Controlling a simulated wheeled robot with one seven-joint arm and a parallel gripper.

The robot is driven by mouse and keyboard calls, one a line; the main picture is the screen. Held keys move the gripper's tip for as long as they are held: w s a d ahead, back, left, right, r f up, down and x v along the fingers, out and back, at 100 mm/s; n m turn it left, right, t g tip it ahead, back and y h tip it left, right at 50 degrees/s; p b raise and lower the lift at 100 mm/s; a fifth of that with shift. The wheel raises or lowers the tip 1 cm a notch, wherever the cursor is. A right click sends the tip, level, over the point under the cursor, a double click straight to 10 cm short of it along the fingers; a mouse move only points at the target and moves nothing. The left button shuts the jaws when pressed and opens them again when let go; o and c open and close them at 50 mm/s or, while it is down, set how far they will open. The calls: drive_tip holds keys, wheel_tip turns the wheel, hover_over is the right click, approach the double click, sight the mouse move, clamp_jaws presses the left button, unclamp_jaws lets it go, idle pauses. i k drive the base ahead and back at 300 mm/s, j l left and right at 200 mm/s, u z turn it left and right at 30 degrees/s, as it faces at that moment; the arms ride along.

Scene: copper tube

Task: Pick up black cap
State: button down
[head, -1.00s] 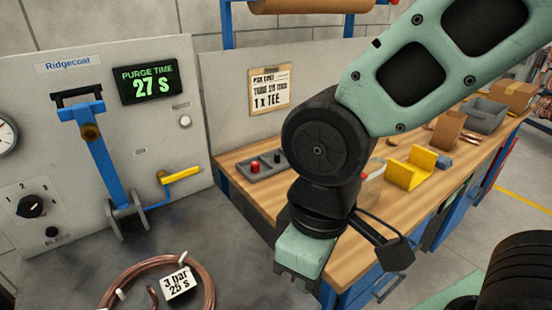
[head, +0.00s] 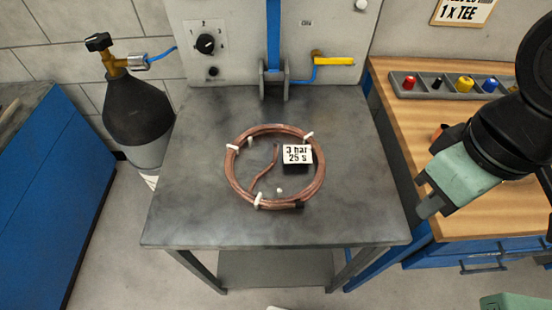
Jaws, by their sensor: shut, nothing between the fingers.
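A small black cap (head: 436,83) stands in a compartment of the grey divided tray (head: 425,96), between a red cap (head: 409,83) and a yellow one (head: 465,83). The tray lies at the back of the wooden bench, in the upper right of the head view. My gripper (head: 424,196) is at the right, nearer than the tray and below it in the picture, at the bench's left edge. It is shut and empty, apart from the cap. A dark piece (head: 297,205) also shows on the front of the copper coil; I cannot tell what it is.
The copper coil (head: 234,188) with white ties and a "3 bar 25 s" label (head: 297,154) lies on the grey metal table (head: 190,215). A black gas cylinder (head: 150,110) stands at left. A blue lever (head: 273,40) and yellow handle (head: 333,60) are behind the table.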

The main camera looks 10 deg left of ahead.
sight(438, 82)
drive_tip(key=i+l+u, duration=0.1)
drive_tip(key=l+u, duration=0.4)
drive_tip(key=i+l+u, duration=0.1)
drive_tip(key=l+u, duration=0.35)
drive_tip(key=j, duration=0.15)
